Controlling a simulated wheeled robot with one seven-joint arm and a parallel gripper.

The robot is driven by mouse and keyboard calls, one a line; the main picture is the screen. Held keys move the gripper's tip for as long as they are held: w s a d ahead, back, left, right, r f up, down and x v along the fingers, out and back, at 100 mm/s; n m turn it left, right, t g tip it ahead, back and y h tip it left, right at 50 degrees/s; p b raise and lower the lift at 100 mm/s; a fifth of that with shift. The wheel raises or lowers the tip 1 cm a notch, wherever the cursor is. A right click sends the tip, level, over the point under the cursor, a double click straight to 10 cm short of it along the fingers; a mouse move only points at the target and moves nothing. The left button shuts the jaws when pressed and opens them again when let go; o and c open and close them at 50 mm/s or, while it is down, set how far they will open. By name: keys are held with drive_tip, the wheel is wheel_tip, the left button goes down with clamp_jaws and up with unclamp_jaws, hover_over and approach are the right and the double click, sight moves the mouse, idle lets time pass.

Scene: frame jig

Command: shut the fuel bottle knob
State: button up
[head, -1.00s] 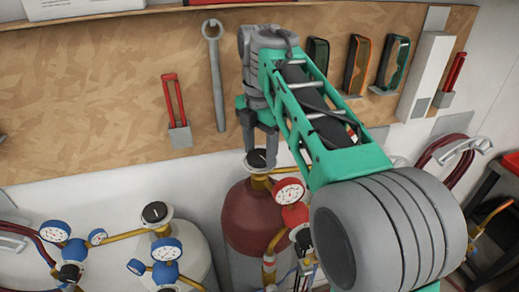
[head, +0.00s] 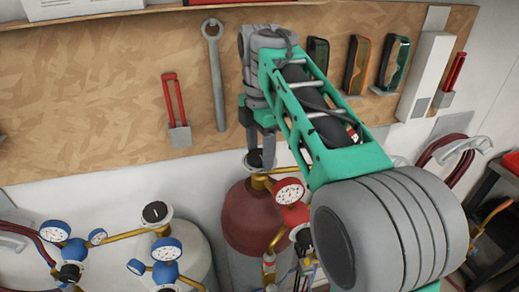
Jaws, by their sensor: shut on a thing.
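The red fuel bottle (head: 248,217) stands against the wall below the board. Its black knob (head: 255,158) sits on top of the brass valve. My gripper (head: 260,150) points down over the bottle top, with its fingers around the knob and shut on it. Part of the knob is hidden by the fingers. A red-rimmed gauge (head: 288,190) is just right of the valve.
A pale bottle (head: 190,250) with its own black knob (head: 155,212) and blue gauges (head: 166,249) stands to the left. The wooden board (head: 90,100) behind my gripper holds a wrench (head: 215,75) and safety glasses (head: 393,62). Hoses hang at the right.

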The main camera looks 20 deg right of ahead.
drive_tip(key=m, duration=0.5)
drive_tip(key=shift+m, duration=0.3)
drive_tip(key=m, duration=0.4)
drive_tip(key=shift+m, duration=0.3)
drive_tip(key=m, duration=1.3)
drive_tip(key=shift+a+m, duration=0.1)
drive_tip(key=shift+m, duration=0.2)
drive_tip(key=m, duration=0.9)
drive_tip(key=shift+m, duration=2.3)
